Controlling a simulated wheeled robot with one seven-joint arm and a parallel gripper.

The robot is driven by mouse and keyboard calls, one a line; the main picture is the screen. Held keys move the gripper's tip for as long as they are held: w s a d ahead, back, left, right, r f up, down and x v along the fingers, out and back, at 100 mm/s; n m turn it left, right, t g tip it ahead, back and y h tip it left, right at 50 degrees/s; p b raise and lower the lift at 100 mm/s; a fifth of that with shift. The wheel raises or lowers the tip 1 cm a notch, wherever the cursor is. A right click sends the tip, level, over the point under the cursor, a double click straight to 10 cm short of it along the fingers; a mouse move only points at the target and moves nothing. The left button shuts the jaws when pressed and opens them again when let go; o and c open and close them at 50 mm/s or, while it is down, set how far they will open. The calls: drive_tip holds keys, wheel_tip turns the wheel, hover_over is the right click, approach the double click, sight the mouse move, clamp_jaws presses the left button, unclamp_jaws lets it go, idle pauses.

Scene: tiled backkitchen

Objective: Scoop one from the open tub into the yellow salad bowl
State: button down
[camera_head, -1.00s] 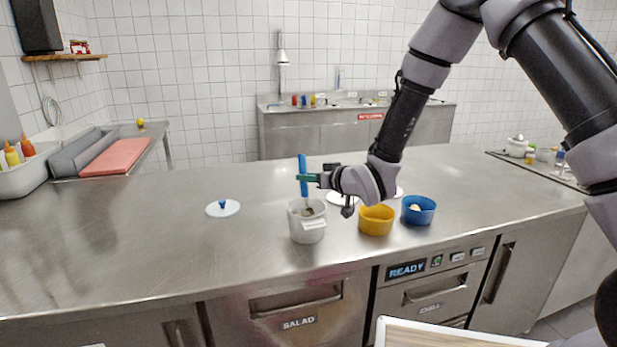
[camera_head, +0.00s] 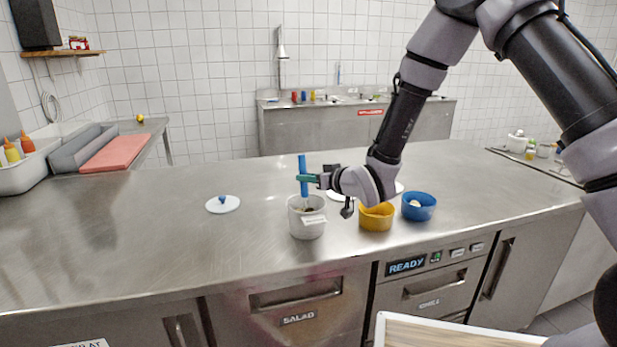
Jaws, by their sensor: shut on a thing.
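An open white tub (camera_head: 307,224) with a small label stands on the steel counter, left of the bowls. My gripper (camera_head: 305,178) is shut on the blue handle of a scoop (camera_head: 303,163). The scoop stands upright, its lower end down at the tub's mouth; its tip is hidden inside. Something dark shows inside the tub. The yellow salad bowl (camera_head: 376,221) stands just right of the tub, partly behind my wrist. What it holds cannot be made out clearly.
A blue bowl (camera_head: 419,209) with something pale inside stands right of the yellow bowl. A white lid with a blue knob (camera_head: 222,204) lies left of the tub. White plate-like discs lie partly hidden behind my wrist.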

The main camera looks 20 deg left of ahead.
drive_tip(key=shift+f, duration=0.3)
idle(0.7)
wheel_tip(320, 180, up, 13)
drive_tip(key=shift+f, duration=0.15)
idle(0.9)
idle(0.4)
